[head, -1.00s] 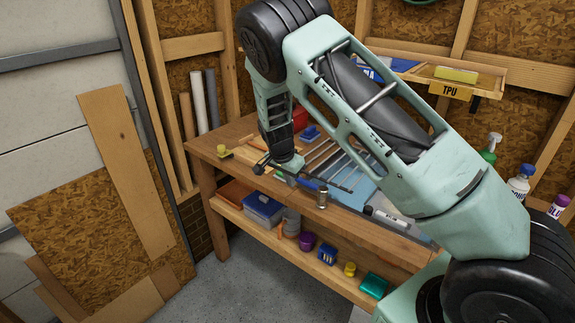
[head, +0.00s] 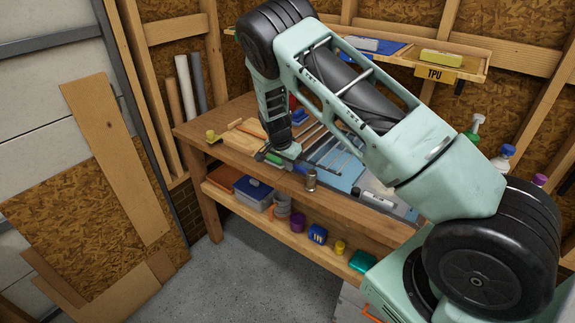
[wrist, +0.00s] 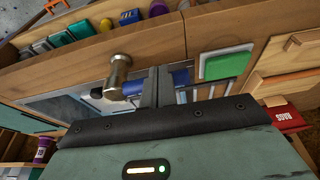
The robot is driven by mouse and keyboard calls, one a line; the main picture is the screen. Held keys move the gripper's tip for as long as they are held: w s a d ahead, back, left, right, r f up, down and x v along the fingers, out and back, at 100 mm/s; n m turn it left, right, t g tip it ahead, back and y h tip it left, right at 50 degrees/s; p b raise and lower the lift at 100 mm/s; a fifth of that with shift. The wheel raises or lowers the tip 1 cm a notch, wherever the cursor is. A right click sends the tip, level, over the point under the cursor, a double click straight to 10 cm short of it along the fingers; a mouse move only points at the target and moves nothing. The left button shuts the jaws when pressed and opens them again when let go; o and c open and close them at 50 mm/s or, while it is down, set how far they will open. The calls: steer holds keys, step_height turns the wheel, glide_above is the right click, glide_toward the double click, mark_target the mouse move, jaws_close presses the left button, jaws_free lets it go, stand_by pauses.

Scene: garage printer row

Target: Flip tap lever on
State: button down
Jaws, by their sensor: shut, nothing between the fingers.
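A small upright metal cylinder (head: 311,180) stands at the front edge of the workbench (head: 232,143). In the wrist view this metal piece (wrist: 118,75) has a short rounded stub at its lower left, like a tap body with a lever. I cannot tell for sure which part is the lever or how it is set. My gripper (head: 276,160) is low over the bench front, just left of the metal piece in the head view. In the wrist view its fingers (wrist: 157,84) are shut and empty, to the right of the metal piece with a gap visible.
Long rods and a blue mat (head: 345,172) lie behind the metal piece. A green block (wrist: 224,65) is right of the fingers in the wrist view. The lower shelf (head: 270,225) holds a blue box (head: 253,194) and small containers. Floor in front is clear.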

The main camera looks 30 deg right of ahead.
steer(key=shift+w+d+m+b, duration=0.25)
steer(key=shift+d+m+b, duration=0.05)
steer(key=shift+m+b, duration=0.15)
steer(key=m+b, duration=0.1)
steer(key=w+d+m+g+b, duration=0.1)
steer(key=shift+d+f+b, duration=0.15)
steer(key=shift+f+b, duration=0.1)
steer(key=shift+b, duration=0.05)
steer(key=d+m+b, duration=0.2)
steer(key=m, duration=0.1)
steer(key=shift+w+g, duration=0.3)
steer(key=shift+g, duration=0.1)
steer(key=d+m+b, duration=0.1)
steer(key=m, duration=0.1)
steer(key=d+m+g+b, duration=0.1)
steer(key=shift+d+r+m, duration=0.15)
steer(key=shift+d+m, duration=0.1)
steer(key=shift+m, duration=0.1)
steer(key=shift+d+b, duration=0.2)
steer(key=shift+b, duration=0.2)
steer(key=shift+s+d+r, duration=0.1)
steer(key=shift+d, duration=0.35)
steer(key=shift+r, duration=0.1)
